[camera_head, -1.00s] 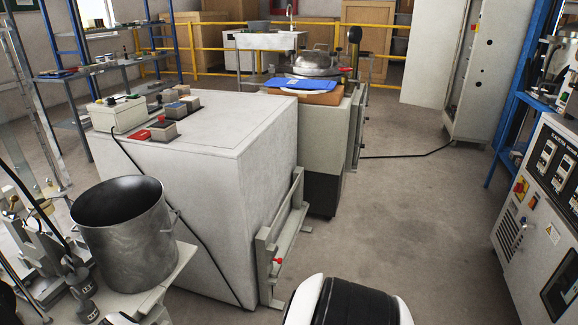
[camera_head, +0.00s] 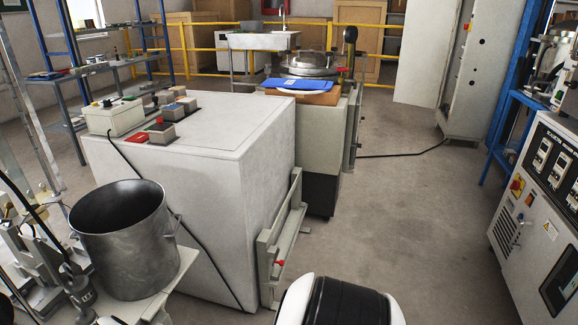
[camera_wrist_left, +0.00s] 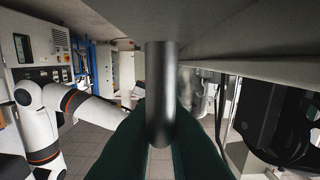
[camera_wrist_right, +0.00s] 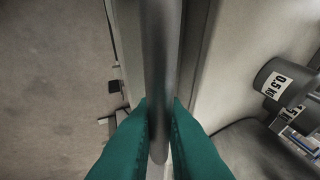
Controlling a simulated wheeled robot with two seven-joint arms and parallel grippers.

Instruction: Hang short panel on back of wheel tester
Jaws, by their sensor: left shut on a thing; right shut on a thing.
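In the left wrist view, the green fingers of my left gripper (camera_wrist_left: 160,108) are shut on a grey round bar (camera_wrist_left: 160,70). The bar sits under a broad grey surface (camera_wrist_left: 235,35). In the right wrist view, the green fingers of my right gripper (camera_wrist_right: 160,104) are shut on another long grey bar (camera_wrist_right: 158,45), beside a pale flat part. I cannot tell whether both bars belong to the short panel. Neither gripper shows in the head view. A large pale machine (camera_head: 185,210) stands there at centre left; I cannot tell whether it is the wheel tester.
A metal pot (camera_head: 122,250) stands on a bench at lower left. Behind the pale machine is a second machine (camera_head: 318,155) with a blue item (camera_head: 295,85). A control cabinet (camera_head: 535,230) is at right. Open floor (camera_head: 420,210) lies between. A 0.5 kg weight (camera_wrist_right: 282,85) is near my right gripper.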

